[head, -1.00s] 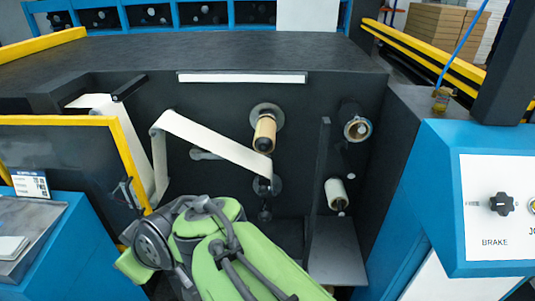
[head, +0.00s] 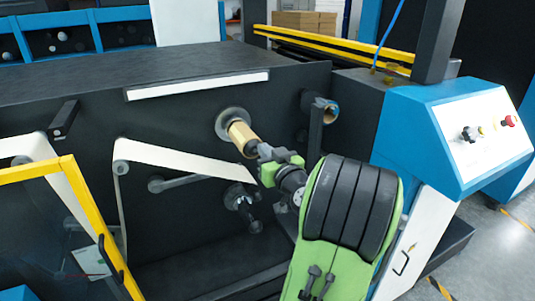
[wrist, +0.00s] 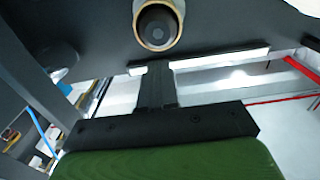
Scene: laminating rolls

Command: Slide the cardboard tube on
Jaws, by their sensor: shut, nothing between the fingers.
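The tan cardboard tube (head: 241,136) sits around a dark spindle that sticks out from a round grey flange on the black machine wall. In the wrist view the tube's end shows as a tan ring (wrist: 137,31) around the dark spindle end (wrist: 158,25). My gripper (head: 262,151) is at the outer end of the tube in the head view; whether it touches cannot be told. In the wrist view my gripper's dark fingers (wrist: 156,82) are together with nothing between them, below the ring.
A white web (head: 185,160) runs over rollers left of and below the tube. A yellow-framed guard (head: 68,172) stands at left, and a blue control panel (head: 440,120) at right.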

